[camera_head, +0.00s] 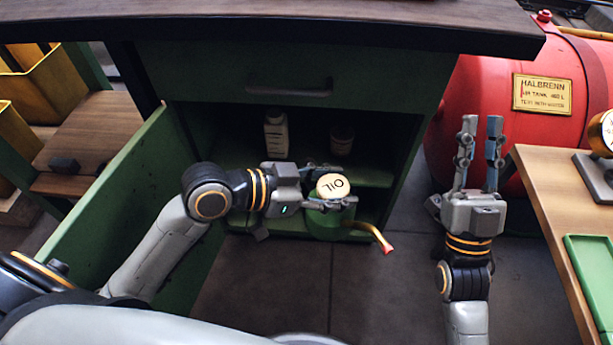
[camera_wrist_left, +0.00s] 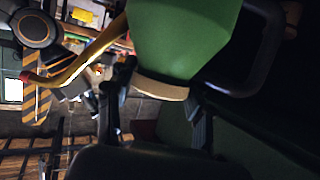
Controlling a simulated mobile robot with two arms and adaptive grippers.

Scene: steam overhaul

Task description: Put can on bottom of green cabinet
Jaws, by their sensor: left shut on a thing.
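The can (camera_head: 333,188) is green with a cream top marked OIL and a thin yellow spout with a red tip. My left gripper (camera_head: 318,192) is shut on it, with fingers on either side near the top. The can is upright at the front of the lower opening of the green cabinet (camera_head: 240,60). I cannot tell whether it touches the cabinet bottom (camera_head: 280,225). In the left wrist view the can (camera_wrist_left: 185,40) fills the top middle, its spout (camera_wrist_left: 85,58) pointing left. My right gripper (camera_head: 481,130) is open and empty, right of the cabinet.
The cabinet door (camera_head: 120,200) stands open on the left. A pale bottle (camera_head: 276,135) and a dark jar (camera_head: 342,138) stand on the middle shelf. A red tank (camera_head: 480,85) is at the right, behind a wooden table (camera_head: 545,180). The floor (camera_head: 370,285) in front is clear.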

